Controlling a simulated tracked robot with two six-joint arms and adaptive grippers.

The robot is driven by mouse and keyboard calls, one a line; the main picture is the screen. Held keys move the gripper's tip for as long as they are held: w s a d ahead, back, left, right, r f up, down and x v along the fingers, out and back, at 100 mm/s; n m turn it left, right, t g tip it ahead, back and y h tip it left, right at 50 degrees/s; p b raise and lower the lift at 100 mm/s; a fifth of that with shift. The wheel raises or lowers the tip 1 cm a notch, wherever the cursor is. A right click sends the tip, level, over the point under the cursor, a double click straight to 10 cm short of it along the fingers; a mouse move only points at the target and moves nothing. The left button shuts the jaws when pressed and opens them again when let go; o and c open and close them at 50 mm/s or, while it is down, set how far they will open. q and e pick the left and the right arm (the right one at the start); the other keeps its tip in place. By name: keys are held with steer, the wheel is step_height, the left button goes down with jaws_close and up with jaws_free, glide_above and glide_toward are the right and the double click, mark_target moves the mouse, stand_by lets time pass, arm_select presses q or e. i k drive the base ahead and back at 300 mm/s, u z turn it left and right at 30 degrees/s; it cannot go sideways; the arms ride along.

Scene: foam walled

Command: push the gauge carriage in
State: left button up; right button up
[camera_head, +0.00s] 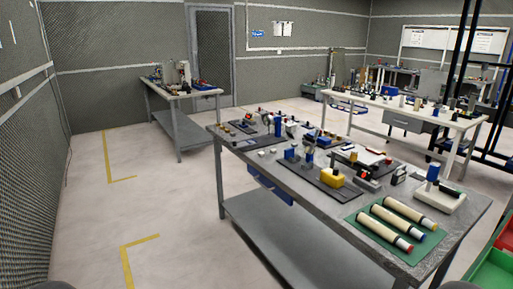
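Several small fixtures stand on the near grey workbench (466,212). I cannot tell for sure which one carries the gauge carriage. A dark plate on this bench holds a yellow block (332,178) and a blue upright part (308,155). A pale base with a blue-topped post (433,173) stands at the right end. A small red and grey device (366,180) sits between them. Details are too small to read at this distance. Neither of my grippers shows in the head view.
Three cream tubes (392,225) lie on a green mat (400,257) at the near bench end. Green and red bins (492,272) stand at the lower right. Other benches stand at the back left (205,93) and back right (325,97). The left floor is clear.

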mark_target(235, 145)
steer(key=u, duration=0.2)
steer(key=i, duration=0.85)
steer(key=z, duration=1.7)
steer(key=i, duration=0.15)
steer(key=u, duration=3.2)
steer(key=i, duration=2.85)
steer(key=z, duration=0.15)
